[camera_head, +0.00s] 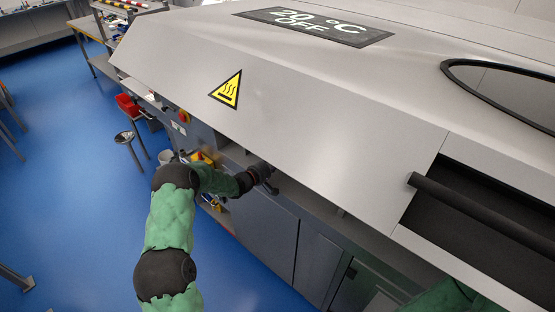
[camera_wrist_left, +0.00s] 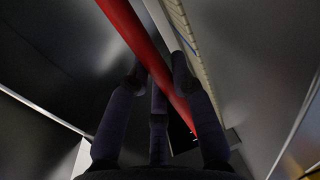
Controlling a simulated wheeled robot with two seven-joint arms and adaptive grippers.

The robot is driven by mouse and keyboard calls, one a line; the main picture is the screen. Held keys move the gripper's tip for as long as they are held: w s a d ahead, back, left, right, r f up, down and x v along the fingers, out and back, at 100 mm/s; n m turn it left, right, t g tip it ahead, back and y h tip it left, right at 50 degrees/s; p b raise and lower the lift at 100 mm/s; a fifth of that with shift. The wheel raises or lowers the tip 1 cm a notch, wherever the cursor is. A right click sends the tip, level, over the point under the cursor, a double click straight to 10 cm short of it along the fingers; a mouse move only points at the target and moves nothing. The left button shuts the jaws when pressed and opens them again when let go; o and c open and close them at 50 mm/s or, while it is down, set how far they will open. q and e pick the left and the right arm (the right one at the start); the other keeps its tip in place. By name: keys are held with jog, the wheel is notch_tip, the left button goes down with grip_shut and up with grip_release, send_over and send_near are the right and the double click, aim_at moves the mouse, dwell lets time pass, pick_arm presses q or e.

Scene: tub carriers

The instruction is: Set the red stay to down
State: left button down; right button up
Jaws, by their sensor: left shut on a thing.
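The red stay (camera_wrist_left: 143,45) is a long red bar. In the left wrist view it runs slanting from the top edge down to the right, between the dark fingers. My left gripper (camera_wrist_left: 157,72) is shut on the red stay. In the head view my left gripper (camera_head: 264,172) reaches in under the front edge of the large grey machine hood (camera_head: 290,100). The stay is hidden there, beneath the hood. My right gripper is not in view.
The hood carries a yellow heat warning sign (camera_head: 227,90) and a display (camera_head: 315,25) reading 20 °C OFF. A black handle bar (camera_head: 470,207) is at the right. Grey cabinet doors (camera_head: 268,238) lie below.

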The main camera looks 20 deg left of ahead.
pick_arm(q)
jog(key=shift+s+f, duration=0.1)
jog(key=shift+f, duration=0.2)
jog(key=c, duration=1.2)
grip_release()
jog(key=shift+d, duration=0.1)
jog(key=shift+o, duration=0.7)
jog(key=shift+f, duration=0.1)
jog(key=shift+s+a, duration=0.35)
jog(key=shift+s, duration=0.05)
jog(key=v, duration=1)
jog(key=shift+s+r, duration=0.3)
jog(key=shift+s, duration=0.05)
